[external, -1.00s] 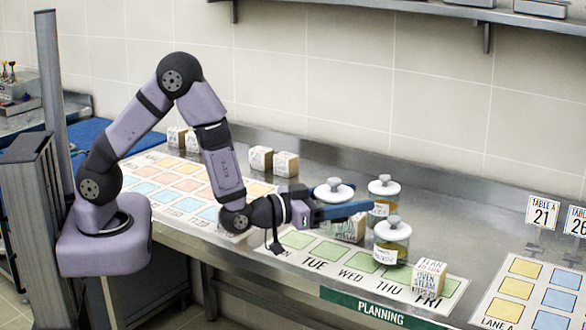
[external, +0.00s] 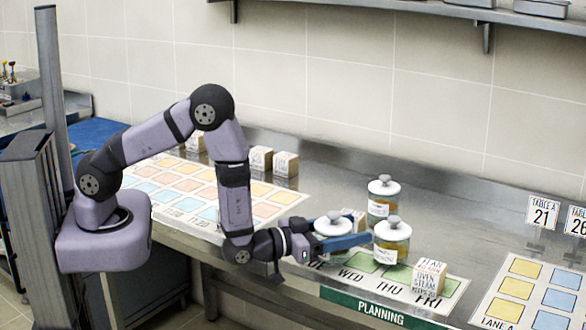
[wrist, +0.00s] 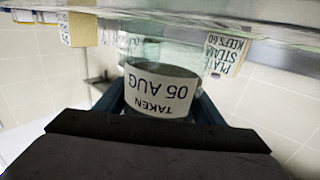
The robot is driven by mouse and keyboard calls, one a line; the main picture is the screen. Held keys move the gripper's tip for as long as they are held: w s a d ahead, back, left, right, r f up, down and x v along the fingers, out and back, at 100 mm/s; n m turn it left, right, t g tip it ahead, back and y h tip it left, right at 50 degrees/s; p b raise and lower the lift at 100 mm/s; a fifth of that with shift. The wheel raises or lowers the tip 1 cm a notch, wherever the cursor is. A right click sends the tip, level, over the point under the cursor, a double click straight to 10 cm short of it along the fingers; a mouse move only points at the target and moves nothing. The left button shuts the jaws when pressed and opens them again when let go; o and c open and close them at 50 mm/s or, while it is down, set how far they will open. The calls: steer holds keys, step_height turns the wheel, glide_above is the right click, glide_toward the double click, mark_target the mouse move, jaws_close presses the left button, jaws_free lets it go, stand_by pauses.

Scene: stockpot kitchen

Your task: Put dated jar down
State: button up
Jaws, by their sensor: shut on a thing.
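The dated jar (wrist: 160,95), clear glass with a white label reading "TAKEN 05 AUG", is between the fingers in the wrist view, which is upside down. In the external view its white knobbed lid (external: 333,227) shows above my blue fingers. My gripper (external: 350,236) is shut on the jar and holds it upright over the Tuesday–Wednesday part of the planning mat (external: 452,290). The fingers hide its lower part outside, so I cannot tell whether its base touches the mat.
Two similar lidded jars stand close by: one just right (external: 392,240), one behind (external: 383,200). A lettered wooden block (external: 429,278) stands near FRI. Another block (external: 358,217) is partly hidden behind the held jar.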

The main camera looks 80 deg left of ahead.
steer(key=shift+f, duration=0.55)
steer(key=shift+f, duration=0.15)
steer(key=o, duration=1.9)
steer(key=shift+f, duration=0.1)
steer(key=shift+r, duration=0.25)
steer(key=s+b, duration=0.1)
steer(key=s, duration=0.2)
steer(key=s+d+b, duration=0.1)
steer(key=s, duration=0.3)
steer(key=s+d+b, duration=0.1)
steer(key=s, duration=0.2)
steer(key=shift+s+f, duration=0.15)
steer(key=shift+s, duration=0.25)
steer(key=shift+o, duration=0.4)
steer(key=shift+s, duration=0.6)
